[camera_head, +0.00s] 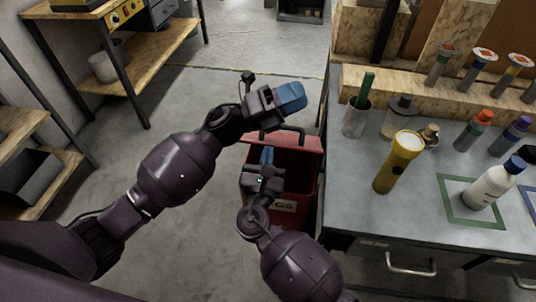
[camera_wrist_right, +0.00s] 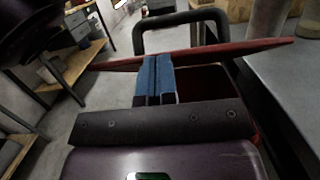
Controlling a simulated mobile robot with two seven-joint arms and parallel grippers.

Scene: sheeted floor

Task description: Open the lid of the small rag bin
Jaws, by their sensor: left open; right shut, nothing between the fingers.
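The small rag bin (camera_head: 285,205) is red with a pale label on its front and stands on the floor beside the workbench. Its red lid (camera_head: 311,143), with a black handle (camera_head: 287,131), is raised at the far side, and the dark inside shows. In the right wrist view the lid (camera_wrist_right: 225,52) is nearly edge-on. My right gripper (camera_head: 266,155) is shut and empty over the opening. Its blue fingertips (camera_wrist_right: 154,62) overlap the lid's edge in view; I cannot tell whether they touch. My left gripper (camera_head: 292,97) is open and empty, above and beyond the lid.
The grey workbench (camera_head: 350,205) borders the bin on the right. On it stand a yellow flashlight (camera_head: 400,162), a white bottle (camera_head: 492,184), a cup (camera_head: 355,121) and several tubes. Wooden shelving (camera_head: 160,55) stands at the left. The floor left of the bin is clear.

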